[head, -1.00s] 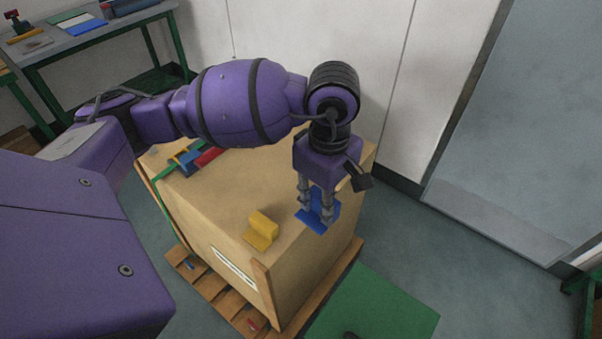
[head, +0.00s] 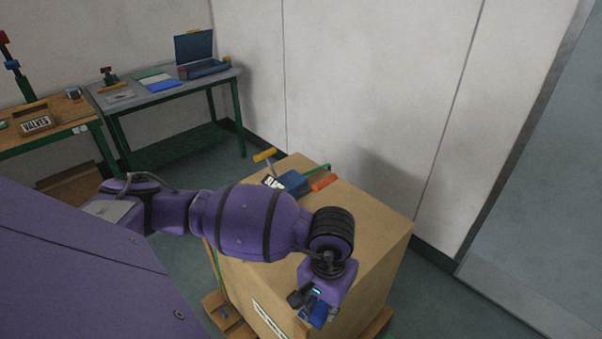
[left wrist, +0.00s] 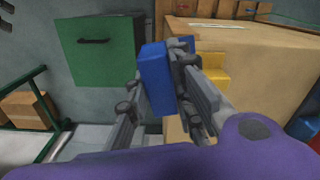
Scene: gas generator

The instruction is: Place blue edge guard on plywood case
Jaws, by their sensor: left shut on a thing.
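The plywood case (head: 375,245) is a large tan box standing in front of me. My left gripper (head: 316,312) is shut on the blue edge guard (head: 319,315), at the near upper part of the case. In the left wrist view the blue edge guard (left wrist: 153,77) is between the fingers (left wrist: 160,95) and overlaps the case's edge in the picture. I cannot tell whether it touches the case. A yellow edge guard (left wrist: 213,75) sits on the case edge beside the fingers. My right gripper is out of view.
A blue strapping tool (head: 293,183) with a yellow handle lies on the case's far top. The case stands on a wooden pallet (head: 222,312). Workbenches (head: 165,100) stand at the back left, and a wall stands behind the case.

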